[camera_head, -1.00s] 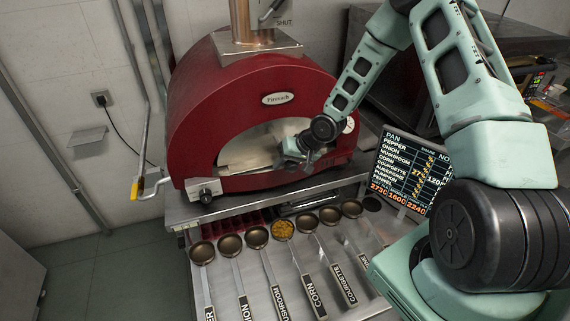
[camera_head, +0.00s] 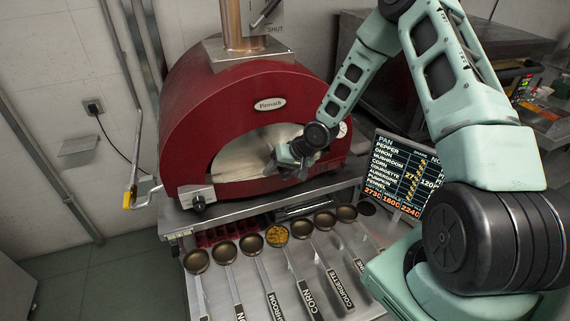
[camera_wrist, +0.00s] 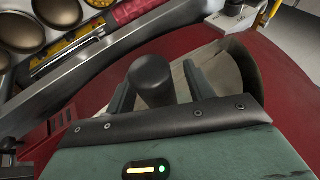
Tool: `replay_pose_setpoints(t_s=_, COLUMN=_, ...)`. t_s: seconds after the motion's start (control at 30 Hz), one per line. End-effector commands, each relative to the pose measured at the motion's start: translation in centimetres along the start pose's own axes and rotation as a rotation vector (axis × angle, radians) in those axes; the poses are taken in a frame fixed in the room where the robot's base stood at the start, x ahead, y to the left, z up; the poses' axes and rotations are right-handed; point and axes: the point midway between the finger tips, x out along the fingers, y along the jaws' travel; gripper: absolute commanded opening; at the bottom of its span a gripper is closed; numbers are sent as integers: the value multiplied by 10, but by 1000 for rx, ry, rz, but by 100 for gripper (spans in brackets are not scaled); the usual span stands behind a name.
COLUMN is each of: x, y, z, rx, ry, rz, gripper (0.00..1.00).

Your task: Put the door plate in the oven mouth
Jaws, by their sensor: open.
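The red oven (camera_head: 235,85) has a wide arched mouth in the head view. A pale grey surface (camera_head: 240,153) fills much of the mouth; I cannot tell surely whether it is the door plate or the inside. My gripper (camera_head: 279,158) is at the right part of the mouth. In the wrist view my gripper (camera_wrist: 161,70) is open, with a black round knob (camera_wrist: 152,76) between its two teal fingers. The knob looks like a handle; whether the fingers touch it is unclear. A grey and tan surface (camera_wrist: 246,78) lies beyond the right finger, and most of it is hidden.
Several long-handled pans (camera_head: 251,243) lie on the metal table in front of the oven, one with yellow corn (camera_head: 277,235). A black menu board (camera_head: 399,172) stands at the right. A yellow-ended crank (camera_head: 131,197) sticks out at the left.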

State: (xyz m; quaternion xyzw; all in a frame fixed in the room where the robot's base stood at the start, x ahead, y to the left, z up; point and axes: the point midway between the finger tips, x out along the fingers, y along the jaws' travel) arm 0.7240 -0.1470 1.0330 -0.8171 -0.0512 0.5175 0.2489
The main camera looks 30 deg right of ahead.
Motion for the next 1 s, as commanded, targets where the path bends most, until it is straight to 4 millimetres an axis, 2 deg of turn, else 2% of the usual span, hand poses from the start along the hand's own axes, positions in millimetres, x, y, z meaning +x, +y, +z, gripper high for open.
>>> replay_pose_setpoints(t_s=0.17, x=-20, y=1, z=-2, rx=2, ry=5, rz=0, gripper=53)
replay_pose_setpoints(t_s=0.4, x=-67, y=1, z=-2, rx=2, ry=7, rz=0, gripper=53)
replay_pose_setpoints(t_s=0.8, x=-135, y=0, z=-2, rx=3, ry=7, rz=-1, gripper=53)
replay_pose_setpoints(t_s=1.0, x=-160, y=0, z=-2, rx=0, ry=6, rz=-2, gripper=53)
